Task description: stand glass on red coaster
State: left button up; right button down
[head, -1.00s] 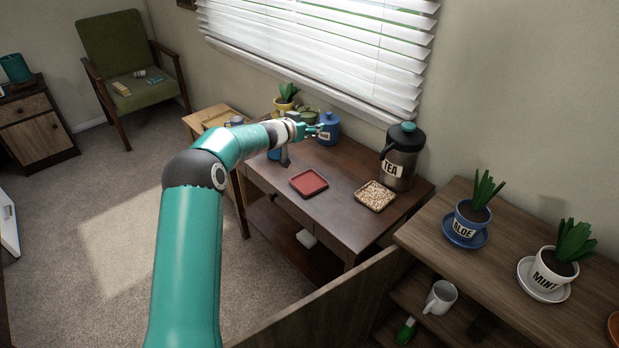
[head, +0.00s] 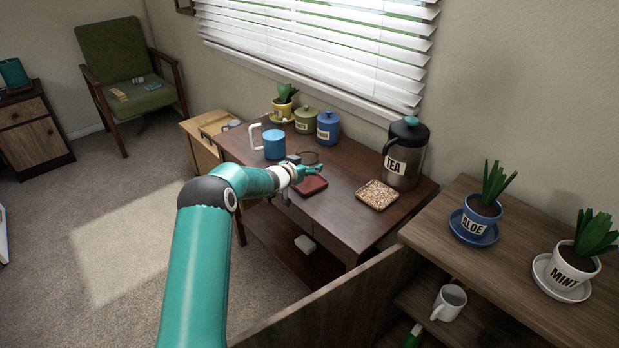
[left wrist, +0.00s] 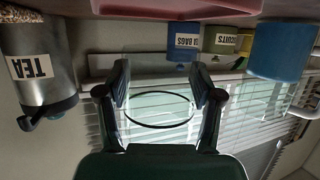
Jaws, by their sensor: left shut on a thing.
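The red coaster (head: 314,187) lies on the dark wooden desk, partly hidden behind my left gripper; its underside edge region shows at the top of the upside-down left wrist view (left wrist: 180,9). My left gripper (head: 312,169) is shut on a clear glass, whose thin dark rim (head: 307,152) shows faintly just behind the fingers. In the left wrist view the glass (left wrist: 160,110) sits between the two fingers (left wrist: 160,92). The glass is over or close by the coaster; I cannot tell whether its base touches. My right gripper is not in view.
A blue mug (head: 274,145), green jar (head: 305,120) and blue jar (head: 328,127) stand behind. A speckled square coaster (head: 377,195) and the tall TEA flask (head: 403,155) are to the right. The desk's front left is clear.

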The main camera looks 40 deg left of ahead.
pick_arm(q)
notch_tip(320, 180, down, 4)
jog(key=shift+r, duration=0.25)
jog(key=o, duration=1.3)
jog(key=shift+s, duration=0.1)
jog(key=v, duration=1.2)
jog(key=shift+b, duration=0.45)
